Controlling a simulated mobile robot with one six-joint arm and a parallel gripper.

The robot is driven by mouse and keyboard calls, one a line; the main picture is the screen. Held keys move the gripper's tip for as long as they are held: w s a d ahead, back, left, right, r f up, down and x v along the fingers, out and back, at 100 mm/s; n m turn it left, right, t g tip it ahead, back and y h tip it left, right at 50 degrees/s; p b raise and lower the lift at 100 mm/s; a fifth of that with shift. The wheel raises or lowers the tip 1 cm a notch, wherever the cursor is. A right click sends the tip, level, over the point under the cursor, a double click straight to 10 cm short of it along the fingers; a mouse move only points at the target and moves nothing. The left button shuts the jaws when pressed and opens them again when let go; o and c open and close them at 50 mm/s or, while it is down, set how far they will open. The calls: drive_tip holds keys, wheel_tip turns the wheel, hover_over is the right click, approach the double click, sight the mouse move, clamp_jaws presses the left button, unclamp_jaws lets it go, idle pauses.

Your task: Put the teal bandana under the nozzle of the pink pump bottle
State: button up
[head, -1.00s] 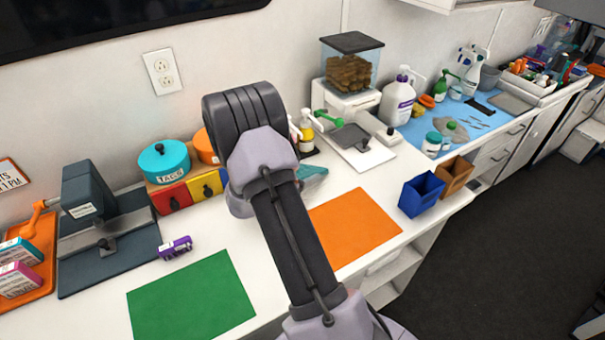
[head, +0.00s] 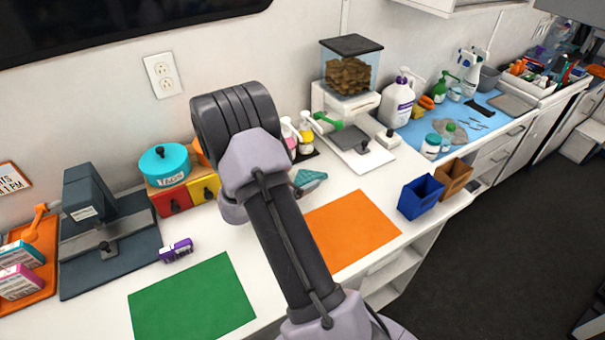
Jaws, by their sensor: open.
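The teal bandana (head: 309,179) lies on the white counter just right of my arm, behind the orange mat. Its left part may be hidden by my arm. The pink pump bottle (head: 289,141) stands behind it, near the wall, partly covered by my arm. A yellow pump bottle (head: 306,138) stands right beside it, and both seem to be on a dark base. The bandana is apart from the bottles, on the near side of them. My gripper is hidden behind my own arm links, so its fingers do not show.
The orange mat (head: 352,232) and green mat (head: 192,300) lie bare in front. A teal tin (head: 164,165) on coloured drawers stands left of my arm.

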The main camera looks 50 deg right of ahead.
drive_tip(key=p+v, duration=0.2)
drive_tip(key=v, duration=0.8)
drive_tip(key=w+a+r+n+t+y, duration=0.1)
drive_tip(key=w+a+r+t+y, duration=0.3)
drive_tip(key=w+a+r+t, duration=0.25)
drive_tip(key=w+a+r+n+t+y, duration=0.2)
drive_tip(key=a+r+n+t+y, duration=0.3)
drive_tip(key=a+r, duration=0.65)
drive_tip(key=s+a+r+n+g+y, duration=0.25)
drive_tip(key=s+a+r+y, duration=0.2)
drive_tip(key=a, duration=0.35)
drive_tip(key=s+a+n+g+y, duration=0.1)
drive_tip(key=s+a+n+g, duration=0.1)
drive_tip(key=s, duration=0.8)
drive_tip(key=s+a+n+g+y, duration=0.1)
drive_tip(key=s+a+n+g, duration=0.1)
drive_tip(key=s, duration=0.9)
drive_tip(key=shift+s+f, duration=0.35)
drive_tip(key=shift+f, duration=0.1)
